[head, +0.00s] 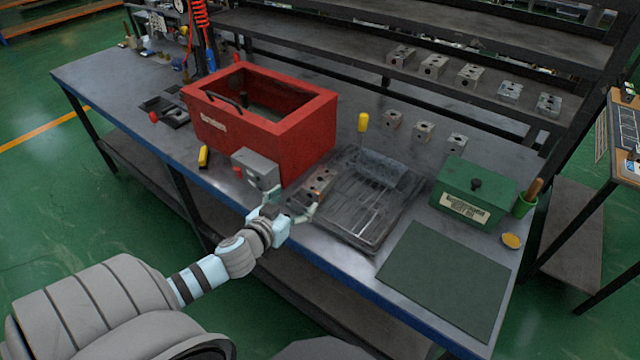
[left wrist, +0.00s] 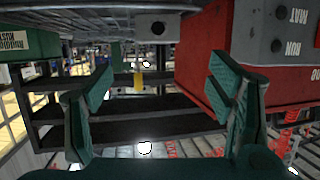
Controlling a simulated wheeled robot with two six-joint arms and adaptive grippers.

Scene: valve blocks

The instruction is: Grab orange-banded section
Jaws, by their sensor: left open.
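A brownish-grey valve section (head: 320,179) with dark holes and a small orange mark at its near end sits at the left edge of the dark ribbed tray (head: 362,238). My left gripper (head: 294,203) is open and empty just in front of it, at the bench's front edge. In the left wrist view, the two green fingers of the gripper (left wrist: 160,85) are spread apart. A grey block with a dark hole (left wrist: 158,28) shows beyond and between them; I cannot tell whether it bears an orange band. My right gripper is not in view.
A red bin (head: 300,126) and a grey box (head: 256,168) stand close left of the gripper. Three grey valve blocks (head: 424,131) stand behind the tray, with several more on the shelf. A green box (head: 472,190) and a bare green mat (head: 445,285) lie right.

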